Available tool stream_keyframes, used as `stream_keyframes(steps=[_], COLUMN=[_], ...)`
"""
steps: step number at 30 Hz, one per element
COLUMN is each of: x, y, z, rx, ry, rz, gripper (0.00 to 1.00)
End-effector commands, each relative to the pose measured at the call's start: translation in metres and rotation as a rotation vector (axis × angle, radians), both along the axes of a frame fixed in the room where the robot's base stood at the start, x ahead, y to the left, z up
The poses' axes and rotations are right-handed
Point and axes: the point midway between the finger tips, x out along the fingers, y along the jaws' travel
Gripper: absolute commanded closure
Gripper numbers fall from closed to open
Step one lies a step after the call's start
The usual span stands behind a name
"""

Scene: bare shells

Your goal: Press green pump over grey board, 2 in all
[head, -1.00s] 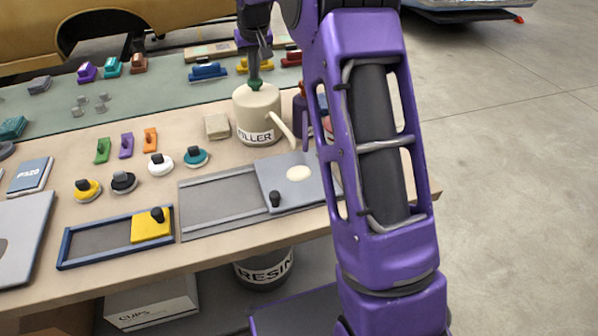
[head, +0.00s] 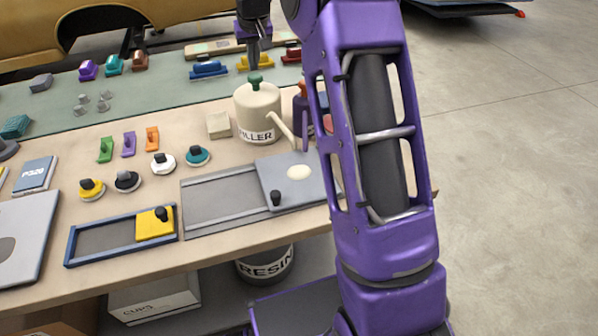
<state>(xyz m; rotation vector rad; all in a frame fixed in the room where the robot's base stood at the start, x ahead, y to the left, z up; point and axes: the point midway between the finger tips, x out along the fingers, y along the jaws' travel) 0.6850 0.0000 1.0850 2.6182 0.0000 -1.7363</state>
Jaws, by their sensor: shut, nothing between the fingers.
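The green pump (head: 254,79) tops a cream container (head: 258,112) lettered "...LLER", at the back of the bench. Its spout points down over the grey board (head: 281,193). A cream blob (head: 298,173) lies on the board below the spout. My gripper (head: 254,68) is shut and empty, just above the green pump top, with a small gap or slight contact that I cannot tell. The board sits at the right end of a grey framed tray (head: 212,222) and has a black knob.
A purple container (head: 300,108) with an orange top stands right of the cream one, partly behind my arm. A blue frame (head: 82,257) with a yellow block, several knobs and small blocks fill the left. A cream block (head: 218,125) stands left of the pump container.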

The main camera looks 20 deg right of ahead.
Motion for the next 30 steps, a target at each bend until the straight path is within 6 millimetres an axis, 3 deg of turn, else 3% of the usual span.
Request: stream_keyframes(steps=[18, 30], x=[0.001, 0.000], y=[0.000, 0.000], z=[0.054, 0.060], rx=[0.000, 0.000], ry=[-0.003, 0.000], rz=[0.000, 0.000], gripper=[1.00, 1.00])
